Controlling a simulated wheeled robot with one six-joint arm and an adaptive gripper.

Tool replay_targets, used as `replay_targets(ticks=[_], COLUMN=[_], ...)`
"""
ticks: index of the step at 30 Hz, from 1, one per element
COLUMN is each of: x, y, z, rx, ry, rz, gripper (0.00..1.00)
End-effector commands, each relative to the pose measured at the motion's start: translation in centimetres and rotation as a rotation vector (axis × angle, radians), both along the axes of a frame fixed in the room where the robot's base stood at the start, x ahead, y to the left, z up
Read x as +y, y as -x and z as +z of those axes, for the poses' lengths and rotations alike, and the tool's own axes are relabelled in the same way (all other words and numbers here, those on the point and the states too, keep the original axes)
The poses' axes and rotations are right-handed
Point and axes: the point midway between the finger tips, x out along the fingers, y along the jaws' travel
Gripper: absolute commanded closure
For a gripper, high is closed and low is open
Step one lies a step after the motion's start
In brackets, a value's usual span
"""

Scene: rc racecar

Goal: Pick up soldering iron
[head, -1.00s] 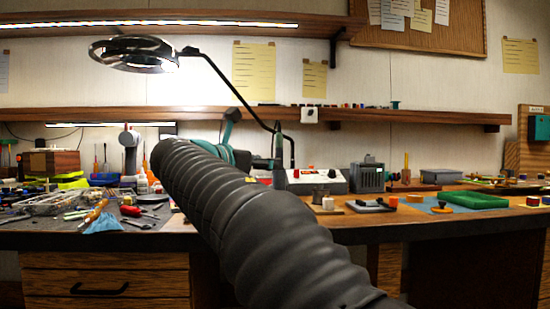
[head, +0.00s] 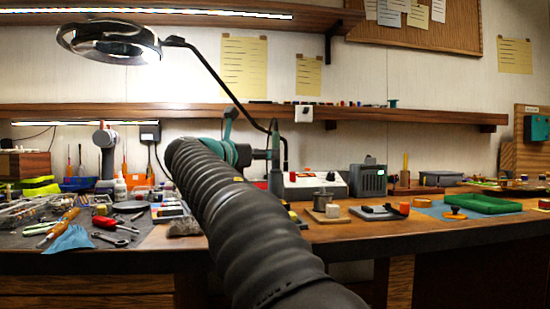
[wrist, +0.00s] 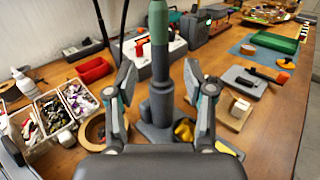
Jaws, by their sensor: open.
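The soldering iron (wrist: 158,30) stands upright in the wrist view, with a green upper part above a dark grey holder (wrist: 161,100). Yellow sponge-like material (wrist: 184,131) sits on the holder's base. My gripper (wrist: 163,88) is open, with one finger to the left and one to the right of the upright holder. The iron appears between and beyond the fingers; I see no contact. In the head view the iron (head: 276,150) shows as a thin upright post just right of my arm's end. My gripper is not clearly seen there.
White bins of small parts (wrist: 52,110), a red tray (wrist: 94,70) and a tape-like ring (wrist: 93,131) lie left of the holder. A wooden block with a white cube (wrist: 238,108) is at right. A grey-and-white station (wrist: 130,52) stands behind. The lamp arm (head: 215,75) hangs above.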

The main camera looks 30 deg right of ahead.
Motion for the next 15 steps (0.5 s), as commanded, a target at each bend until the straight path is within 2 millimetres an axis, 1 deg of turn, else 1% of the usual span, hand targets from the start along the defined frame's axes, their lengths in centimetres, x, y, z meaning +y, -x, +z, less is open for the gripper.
replay_targets(ticks=[3,8,10,15], x=[-0.7,-1.2,-1.6,-3.6], y=[-0.5,-0.7,-1.0,-2.1], z=[0.0,-0.1,-0.3,-0.8], rx=[0.000,0.000,0.000,-0.001], ry=[0.000,-0.001,-0.001,0.000], rz=[0.001,0.003,0.003,0.003], gripper=[0.47,0.47,0.47,0.47])
